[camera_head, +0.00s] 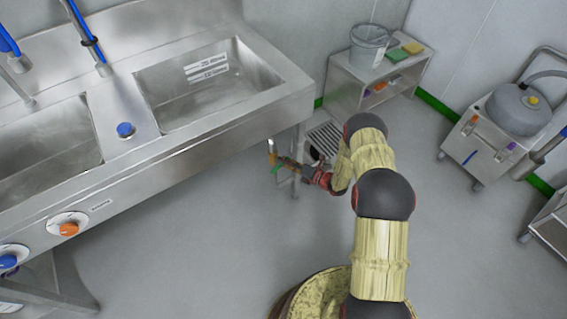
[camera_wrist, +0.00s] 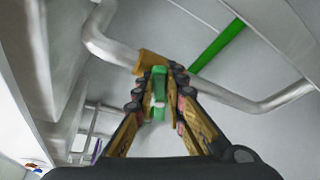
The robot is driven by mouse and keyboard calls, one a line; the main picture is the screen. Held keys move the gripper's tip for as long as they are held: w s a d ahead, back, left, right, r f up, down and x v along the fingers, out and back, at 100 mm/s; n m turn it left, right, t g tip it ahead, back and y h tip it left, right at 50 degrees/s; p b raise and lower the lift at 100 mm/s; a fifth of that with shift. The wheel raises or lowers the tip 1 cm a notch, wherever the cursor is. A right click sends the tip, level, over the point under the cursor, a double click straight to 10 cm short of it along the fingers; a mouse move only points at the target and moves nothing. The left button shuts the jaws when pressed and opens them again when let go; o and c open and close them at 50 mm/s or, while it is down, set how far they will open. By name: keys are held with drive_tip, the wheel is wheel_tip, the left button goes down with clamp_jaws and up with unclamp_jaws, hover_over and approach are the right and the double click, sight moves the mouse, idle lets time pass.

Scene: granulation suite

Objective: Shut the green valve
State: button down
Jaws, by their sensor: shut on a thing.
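The green valve handle (camera_wrist: 159,84) shows in the wrist view between the two fingers of my gripper (camera_wrist: 158,80). Its brass-coloured body (camera_wrist: 151,62) sits just beyond the fingertips, by a bent metal pipe (camera_wrist: 105,42). My gripper is shut on the green handle. In the head view my gripper (camera_head: 283,163) is below the right front corner of the steel sink, at the valve. A small piece of the green handle (camera_head: 277,169) shows there, and the fingers hide part of it.
The steel sink unit (camera_head: 200,140) overhangs the valve from the left, with a leg (camera_head: 297,155) close by. A floor drain grate (camera_head: 325,138) lies behind. A low shelf (camera_head: 345,90) with a bucket (camera_head: 370,45) and a cart (camera_head: 485,145) stand further right. The floor in front is clear.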

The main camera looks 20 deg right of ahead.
drive_tip(key=m+y, duration=0.1)
drive_tip(key=m, duration=0.1)
drive_tip(key=f+m+t+y, duration=0.1)
drive_tip(key=m, duration=0.2)
drive_tip(key=shift+w+d+f, duration=0.1)
drive_tip(key=shift+d, duration=0.05)
drive_tip(key=shift+t, duration=0.3)
idle(0.4)
drive_tip(key=c, duration=1.8)
unclamp_jaws()
drive_tip(key=shift+c, duration=0.2)
drive_tip(key=shift+o, duration=0.4)
drive_tip(key=shift+f, duration=0.1)
drive_tip(key=v, duration=1.2)
drive_tip(key=shift+d, duration=0.1)
